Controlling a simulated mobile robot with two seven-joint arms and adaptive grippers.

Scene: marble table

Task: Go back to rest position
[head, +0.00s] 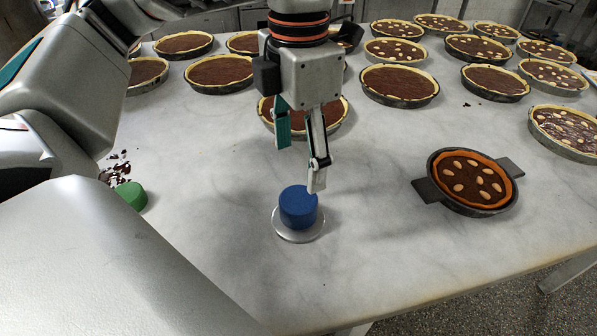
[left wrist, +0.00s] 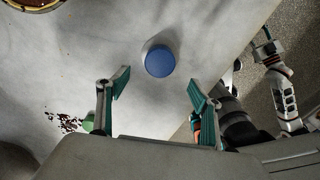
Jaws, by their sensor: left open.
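My left gripper (head: 300,168) is open and empty above the table. Its fingers hang just above and behind a blue cylinder (head: 297,210), which stands upright on a round pale disc (head: 298,236). In the left wrist view, the blue cylinder (left wrist: 160,61) lies beyond the gap between the open fingers of my left gripper (left wrist: 159,82). What appears to be my right gripper (left wrist: 268,48) shows small at the right of that view, over the floor beside the table. Its jaw state is unclear.
A green cylinder (head: 131,196) lies by dark crumbs at the left of the marble table (head: 370,250). A dark two-handled pan (head: 428,191) with an almond-topped tart stands at right. Several tarts fill the back. The front middle is clear.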

